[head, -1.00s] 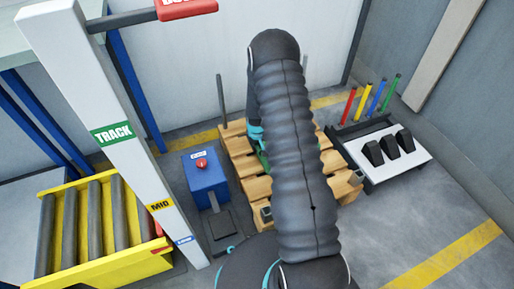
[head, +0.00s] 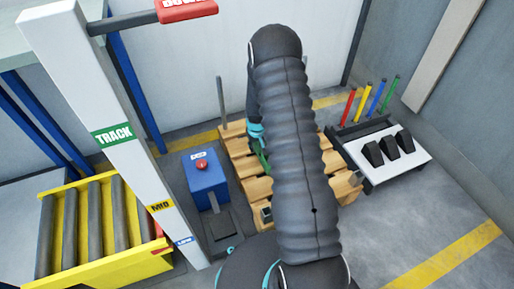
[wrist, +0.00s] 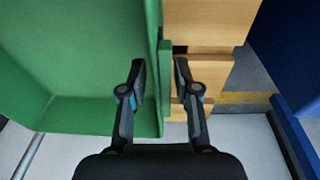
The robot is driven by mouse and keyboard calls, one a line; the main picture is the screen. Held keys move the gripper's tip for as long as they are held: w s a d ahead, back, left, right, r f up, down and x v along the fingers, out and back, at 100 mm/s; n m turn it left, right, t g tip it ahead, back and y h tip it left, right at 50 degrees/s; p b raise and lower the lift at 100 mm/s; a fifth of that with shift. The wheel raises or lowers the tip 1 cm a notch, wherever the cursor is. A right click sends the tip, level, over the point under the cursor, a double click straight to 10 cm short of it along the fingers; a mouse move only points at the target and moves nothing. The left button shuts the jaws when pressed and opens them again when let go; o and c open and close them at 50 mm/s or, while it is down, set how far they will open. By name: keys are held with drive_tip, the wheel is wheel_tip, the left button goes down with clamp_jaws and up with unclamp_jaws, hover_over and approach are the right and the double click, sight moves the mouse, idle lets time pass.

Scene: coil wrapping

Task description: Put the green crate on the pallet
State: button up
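The green crate (wrist: 80,70) fills the left of the wrist view, with its open inside facing me. In the head view only a small green part (head: 263,160) shows beside my arm, over the wooden pallet (head: 242,147). Pallet boards (wrist: 205,65) also show right of the crate in the wrist view. My gripper (wrist: 160,75) straddles the crate's side wall, one finger inside and one outside. Gaps show between the fingers and the wall, so it looks open. My arm hides most of the crate and pallet; whether the crate rests fully on the boards is hidden.
A blue box with a red button (head: 205,178) stands left of the pallet. A pedal stand (head: 400,160) with coloured levers is on the right. A yellow roller conveyor (head: 110,265) and white post (head: 105,125) are at left. Floor at the lower right is free.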

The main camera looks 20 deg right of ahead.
drive_tip(key=r, duration=0.3)
drive_tip(key=s+r, duration=0.1)
drive_tip(key=r, duration=0.6)
drive_tip(key=shift+s+a+r+p, duration=0.15)
drive_tip(key=shift+s+a+p, duration=0.05)
drive_tip(key=shift+a+p, duration=0.15)
drive_tip(key=s+a+r+t, duration=0.15)
drive_tip(key=s+r, duration=0.25)
drive_tip(key=r, duration=0.4)
drive_tip(key=s+a+r, duration=0.3)
drive_tip(key=r, duration=0.6)
drive_tip(key=s+a+r+t, duration=0.15)
drive_tip(key=s+r, duration=0.25)
drive_tip(key=r, duration=0.4)
drive_tip(key=s+a+r, duration=0.2)
drive_tip(key=s+r, duration=0.2)
drive_tip(key=s, duration=0.6)
drive_tip(key=s+a+r, duration=0.3)
drive_tip(key=s+r, duration=0.2)
drive_tip(key=s, duration=0.5)
drive_tip(key=shift+s+a+r+t+y, duration=0.2)
drive_tip(key=shift+s+a+t+y, duration=0.1)
drive_tip(key=shift+a+t, duration=0.1)
drive_tip(key=shift+d, duration=0.1)
